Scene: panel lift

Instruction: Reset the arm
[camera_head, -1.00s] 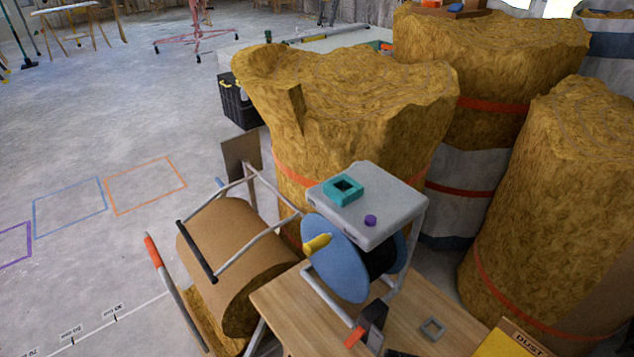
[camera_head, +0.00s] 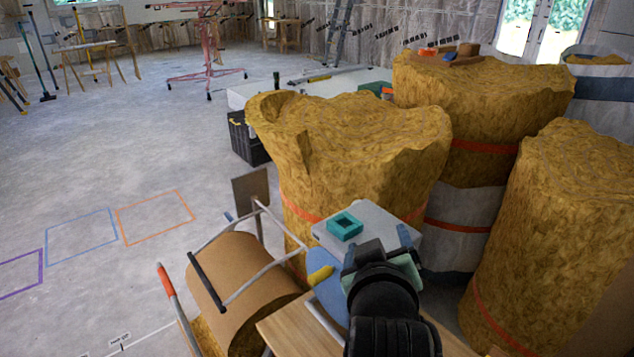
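My gripper (camera_head: 384,248) shows at the lower middle, at the end of my black arm, which rises from the bottom edge. It is seen from behind, over the grey box top of the cable reel unit. Whether it is open or shut cannot be made out, and I see nothing held in it. My arm and gripper hide much of the reel unit and the wooden table below.
A brown paper roll on a cart (camera_head: 243,285) stands left. Large insulation rolls (camera_head: 350,150) crowd behind and right. Open concrete floor (camera_head: 130,150) lies at left.

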